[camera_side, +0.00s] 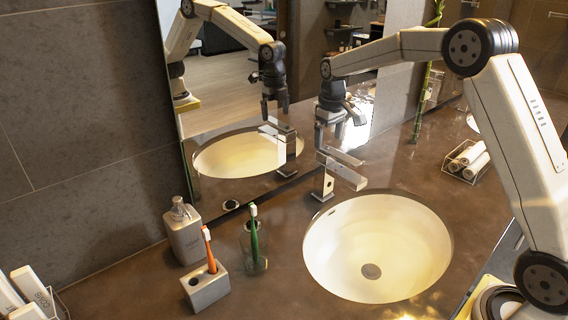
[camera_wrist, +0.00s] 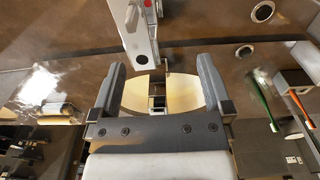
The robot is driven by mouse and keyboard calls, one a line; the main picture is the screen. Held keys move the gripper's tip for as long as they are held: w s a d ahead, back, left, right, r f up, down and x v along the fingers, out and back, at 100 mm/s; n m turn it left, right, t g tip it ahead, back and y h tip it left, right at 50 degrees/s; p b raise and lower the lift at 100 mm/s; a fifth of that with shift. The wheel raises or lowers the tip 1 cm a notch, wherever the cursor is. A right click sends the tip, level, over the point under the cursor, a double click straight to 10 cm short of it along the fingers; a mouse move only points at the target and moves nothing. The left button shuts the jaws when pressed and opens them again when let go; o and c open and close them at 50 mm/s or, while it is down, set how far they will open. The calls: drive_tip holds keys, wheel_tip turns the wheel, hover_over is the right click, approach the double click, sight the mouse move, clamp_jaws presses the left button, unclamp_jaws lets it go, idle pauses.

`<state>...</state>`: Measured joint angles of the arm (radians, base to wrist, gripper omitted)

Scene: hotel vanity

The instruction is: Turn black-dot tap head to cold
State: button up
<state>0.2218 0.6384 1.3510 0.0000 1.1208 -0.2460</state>
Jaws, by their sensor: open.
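The chrome tap (camera_side: 327,184) stands behind the round sink (camera_side: 429,234), with its spout pointing over the basin. Its flat bar-shaped tap head (camera_side: 345,156) sits above the spout. My gripper (camera_side: 330,140) points down just above the tap head. In the wrist view my gripper (camera_wrist: 161,64) is open, its two grey fingers apart with nothing held between them.
A mirror (camera_side: 232,110) rises behind the tap and reflects my arm and the sink. Left of the sink are a soap dispenser (camera_side: 183,232), a toothbrush holder (camera_side: 206,288) with an orange toothbrush, and a glass (camera_side: 254,252) with a green one. Rolled towels (camera_side: 468,158) lie at right.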

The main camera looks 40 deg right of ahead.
sight(328, 148)
drive_tip(key=shift+w+d+r, duration=0.2)
drive_tip(key=shift+w+d, duration=0.35)
drive_tip(key=shift+d, duration=0.15)
drive_tip(key=shift+w+d+r, duration=0.2)
drive_tip(key=shift+w+d, duration=0.35)
drive_tip(key=shift+d, duration=0.1)
drive_tip(key=shift+f, duration=0.15)
drive_tip(key=shift+f, duration=3.8)
clamp_jaws()
